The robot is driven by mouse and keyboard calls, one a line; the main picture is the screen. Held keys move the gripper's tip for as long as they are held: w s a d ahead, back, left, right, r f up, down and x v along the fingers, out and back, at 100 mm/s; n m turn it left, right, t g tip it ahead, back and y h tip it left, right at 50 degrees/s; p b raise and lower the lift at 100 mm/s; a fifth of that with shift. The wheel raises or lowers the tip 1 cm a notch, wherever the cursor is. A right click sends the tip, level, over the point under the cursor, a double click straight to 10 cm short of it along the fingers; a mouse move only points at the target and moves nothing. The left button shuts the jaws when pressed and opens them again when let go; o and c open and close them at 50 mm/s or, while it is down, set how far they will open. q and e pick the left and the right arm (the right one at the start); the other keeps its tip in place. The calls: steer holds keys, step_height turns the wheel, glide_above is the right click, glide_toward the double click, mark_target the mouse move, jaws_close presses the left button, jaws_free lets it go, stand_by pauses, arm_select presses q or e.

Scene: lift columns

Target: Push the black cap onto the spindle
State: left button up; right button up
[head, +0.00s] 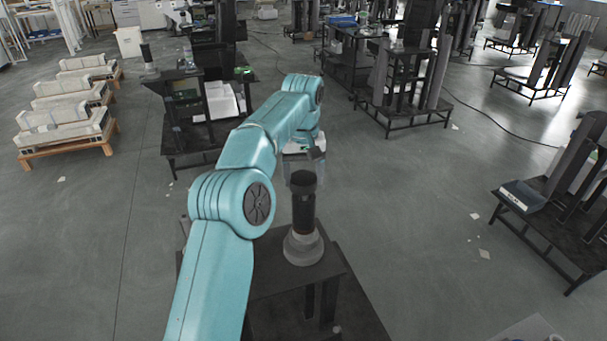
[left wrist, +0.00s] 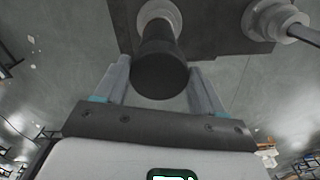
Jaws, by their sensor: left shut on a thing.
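The black cap (head: 303,184) is upright above a grey flanged base (head: 303,249) on a dark stand in the head view. My left gripper (head: 303,158) is at the top of the cap, coming from behind it. In the left wrist view the round dark end of the cap (left wrist: 160,76) is between the two pale fingers of my left gripper (left wrist: 160,88), which is shut on it. A pale flange (left wrist: 160,14) shows beyond the cap. The spindle itself is hidden, so I cannot tell how far the cap is over it. My right gripper is not in view.
A second pale flange with a thin rod (left wrist: 274,19) is on the same dark plate in the left wrist view. The stand top (head: 268,283) is partly hidden by my left arm. Another dark stand (head: 550,220) is at the right, with open floor between.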

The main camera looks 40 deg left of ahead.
arm_select(q)
steer(key=shift+f+b, duration=0.35)
steer(key=shift+f, duration=0.15)
steer(key=shift+s, duration=0.1)
steer(key=shift+f, duration=0.25)
steer(key=shift+w+d+f, duration=0.1)
steer(key=shift+w+f, duration=0.1)
steer(key=shift+w, duration=0.05)
steer(key=shift+s, duration=0.1)
stand_by(0.5)
steer(key=shift+f, duration=0.4)
